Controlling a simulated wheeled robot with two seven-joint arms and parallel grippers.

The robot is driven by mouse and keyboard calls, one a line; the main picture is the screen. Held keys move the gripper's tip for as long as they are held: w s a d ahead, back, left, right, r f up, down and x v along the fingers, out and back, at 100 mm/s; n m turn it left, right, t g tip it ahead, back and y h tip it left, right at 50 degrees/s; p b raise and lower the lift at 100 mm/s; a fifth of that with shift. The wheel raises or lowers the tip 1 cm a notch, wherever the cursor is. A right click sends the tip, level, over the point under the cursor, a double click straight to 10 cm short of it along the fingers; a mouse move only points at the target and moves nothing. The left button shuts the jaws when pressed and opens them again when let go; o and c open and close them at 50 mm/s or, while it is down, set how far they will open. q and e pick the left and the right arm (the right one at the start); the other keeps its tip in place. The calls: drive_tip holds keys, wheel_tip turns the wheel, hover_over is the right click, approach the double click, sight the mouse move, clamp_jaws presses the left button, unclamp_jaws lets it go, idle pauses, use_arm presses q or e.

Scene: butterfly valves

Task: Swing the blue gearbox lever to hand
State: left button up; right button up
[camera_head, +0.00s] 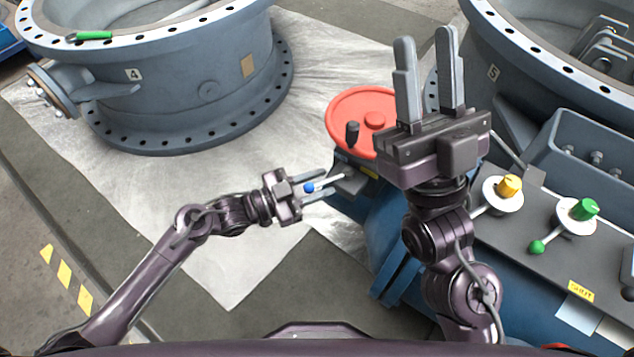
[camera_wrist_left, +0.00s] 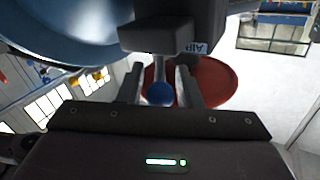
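The blue gearbox lever is a pale rod with a blue ball knob (camera_head: 309,187) in the head view, left of the grey gearbox below the red handwheel (camera_head: 362,112). My left gripper (camera_head: 318,187) reaches it from the left, with its fingers on either side of the knob. In the left wrist view the blue knob (camera_wrist_left: 159,94) sits between the two fingers, with gaps showing beside it, so the fingers look open around it. My right gripper (camera_head: 428,75) is open and empty, pointing up in front of the handwheel's right side.
A yellow knob (camera_head: 509,186) and a green knob (camera_head: 584,209) stand on the panel at right, with a green ball lever (camera_head: 537,247). A grey valve body marked 4 (camera_head: 180,85) stands at upper left, another marked 5 at upper right. Pale sheeting (camera_head: 245,255) covers the floor.

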use_arm(q)
clamp_jaws()
